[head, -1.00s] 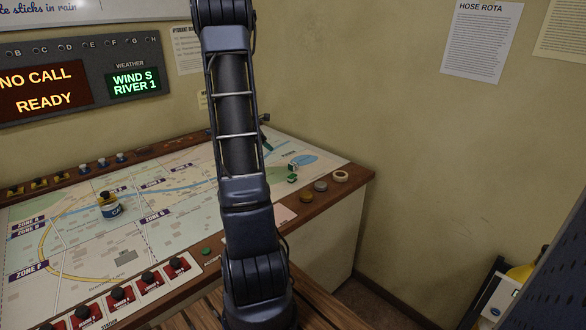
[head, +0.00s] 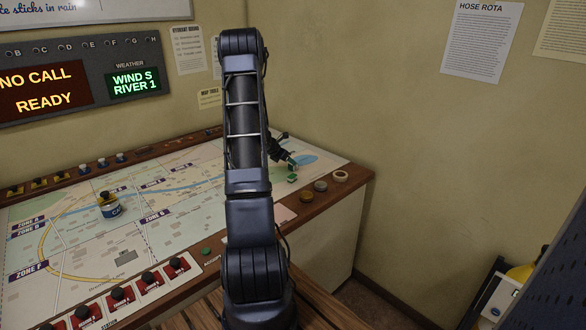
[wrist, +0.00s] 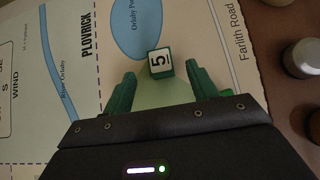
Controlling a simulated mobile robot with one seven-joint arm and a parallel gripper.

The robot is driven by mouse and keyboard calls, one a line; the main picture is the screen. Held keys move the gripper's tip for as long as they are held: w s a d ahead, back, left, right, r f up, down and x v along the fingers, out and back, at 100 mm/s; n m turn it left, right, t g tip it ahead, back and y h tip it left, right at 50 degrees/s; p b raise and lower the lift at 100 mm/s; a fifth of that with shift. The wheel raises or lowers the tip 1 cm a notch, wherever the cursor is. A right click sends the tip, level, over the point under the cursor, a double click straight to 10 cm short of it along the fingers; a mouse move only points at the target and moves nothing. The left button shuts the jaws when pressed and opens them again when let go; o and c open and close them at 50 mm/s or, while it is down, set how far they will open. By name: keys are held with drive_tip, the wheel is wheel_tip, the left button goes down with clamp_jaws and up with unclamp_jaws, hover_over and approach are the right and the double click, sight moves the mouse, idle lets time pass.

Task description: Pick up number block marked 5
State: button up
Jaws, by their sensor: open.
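The number block marked 5 (wrist: 159,64) is a small green block with a white face and a black 5. In the wrist view it stands on the map between the tips of my gripper's green fingers, with a gap on each side. My gripper (wrist: 160,80) is open and empty. In the head view my gripper (head: 291,161) is low over the right end of the map, beside the blue pond. A green block (head: 292,178) shows just in front of it; its number is too small to read there.
Round knobs (head: 320,185) line the wooden front edge at the right; a silver one (wrist: 302,58) shows in the wrist view. A blue-and-white round piece (head: 111,208) stands on the map at left. Red switches (head: 148,280) line the front. The map's middle is clear.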

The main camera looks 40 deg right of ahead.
sight(293, 166)
drive_tip(key=shift+x, duration=2.95)
drive_tip(key=shift+c, duration=0.5)
drive_tip(key=c, duration=1)
